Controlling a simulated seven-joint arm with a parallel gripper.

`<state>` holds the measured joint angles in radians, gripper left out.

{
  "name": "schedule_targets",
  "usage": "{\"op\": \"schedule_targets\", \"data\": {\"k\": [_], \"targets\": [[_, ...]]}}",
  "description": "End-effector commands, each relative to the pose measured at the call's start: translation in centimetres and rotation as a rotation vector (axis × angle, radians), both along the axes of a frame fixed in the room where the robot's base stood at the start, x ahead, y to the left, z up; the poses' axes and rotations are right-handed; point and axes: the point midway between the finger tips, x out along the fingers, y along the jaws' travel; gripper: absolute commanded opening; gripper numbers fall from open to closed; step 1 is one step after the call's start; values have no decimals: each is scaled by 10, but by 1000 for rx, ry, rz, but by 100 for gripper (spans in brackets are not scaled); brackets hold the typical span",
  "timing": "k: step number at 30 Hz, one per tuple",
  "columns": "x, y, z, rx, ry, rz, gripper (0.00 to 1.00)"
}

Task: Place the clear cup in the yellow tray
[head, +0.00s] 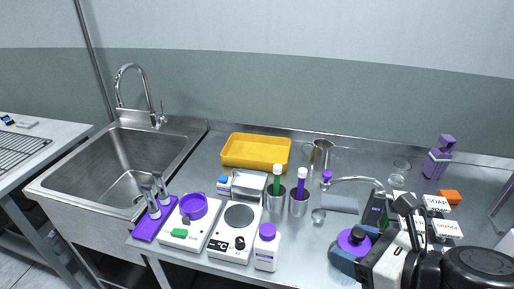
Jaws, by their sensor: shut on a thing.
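The clear cup (401,167) shows at the right in the head view, just beyond the dark end of my arm. My gripper (405,204) is seen from behind and is shut on the cup, though its fingertips and the contact are hard to make out. I cannot tell whether the cup's base touches the counter. The yellow tray (230,160) lies empty at the back of the steel counter, well to the left of my gripper.
A metal jug (321,155) and a curved spout (352,180) stand between the cup and the tray. A white bottle (266,250), white cards (447,229) and a sink (150,160) surround.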

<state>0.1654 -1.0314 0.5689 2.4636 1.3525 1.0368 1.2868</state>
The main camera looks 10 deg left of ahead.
Motion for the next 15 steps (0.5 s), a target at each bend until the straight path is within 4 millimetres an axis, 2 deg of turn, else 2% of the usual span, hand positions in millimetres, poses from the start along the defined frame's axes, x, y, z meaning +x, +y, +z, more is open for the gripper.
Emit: {"op": "schedule_targets", "data": {"k": [15], "targets": [[75,7,44,3,0,51,31]]}}
